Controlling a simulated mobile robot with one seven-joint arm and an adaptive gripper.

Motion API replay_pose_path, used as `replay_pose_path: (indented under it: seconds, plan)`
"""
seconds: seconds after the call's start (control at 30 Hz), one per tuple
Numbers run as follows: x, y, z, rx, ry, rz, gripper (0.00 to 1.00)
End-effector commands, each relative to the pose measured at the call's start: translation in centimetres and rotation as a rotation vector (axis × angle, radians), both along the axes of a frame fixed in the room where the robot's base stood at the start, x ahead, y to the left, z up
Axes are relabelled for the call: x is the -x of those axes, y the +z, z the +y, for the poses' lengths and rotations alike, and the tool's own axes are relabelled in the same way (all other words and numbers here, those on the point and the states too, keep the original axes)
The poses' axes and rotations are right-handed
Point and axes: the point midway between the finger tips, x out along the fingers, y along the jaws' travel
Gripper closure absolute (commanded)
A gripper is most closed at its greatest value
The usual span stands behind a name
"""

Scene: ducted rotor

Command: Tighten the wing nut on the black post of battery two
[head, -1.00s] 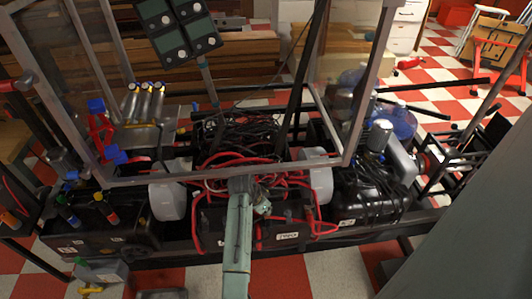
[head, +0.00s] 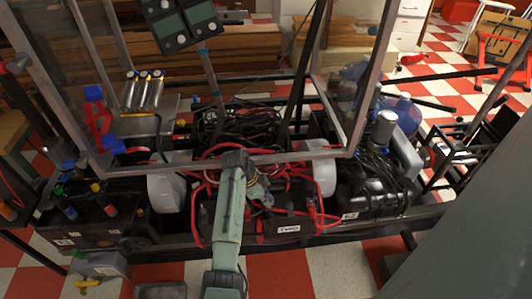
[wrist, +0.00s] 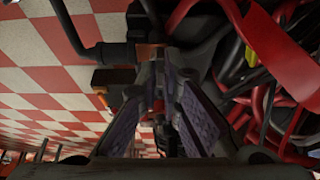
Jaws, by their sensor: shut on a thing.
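Battery two (head: 262,236) is a black box with a white "TWO" label on its front, below the clear frame's lower bar. My gripper (head: 262,194) is low over its top, among red cables, partly behind my arm. In the wrist view, my gripper's purple-padded fingers (wrist: 180,100) are close together, shut on a small dark thing between the pads. It appears to be the wing nut on the black post, but it is too dark and covered to make out its wings or how far down it sits.
Thick red cables (wrist: 275,45) crowd the right of my gripper in the wrist view. A metal-framed clear panel (head: 230,80) stands over the batteries. White rounded parts (head: 166,190) flank battery two. A black unit with cables (head: 372,190) is at right. Checkered floor lies in front.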

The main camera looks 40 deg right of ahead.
Motion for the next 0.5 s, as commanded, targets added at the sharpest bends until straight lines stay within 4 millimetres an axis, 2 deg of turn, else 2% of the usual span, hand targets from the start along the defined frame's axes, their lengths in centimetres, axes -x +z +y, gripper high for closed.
replay_pose_path:
  seconds: [0.4, 0.43, 0.5]
  plan:
    - [0.0, 0.29, -0.15, 0.004, -0.011, -0.001, 1.0]
    - [0.0, 0.29, -0.15, 0.004, -0.011, -0.001, 0.93]
    - [0.01, 0.28, -0.14, 0.004, -0.011, -0.001, 0.88]
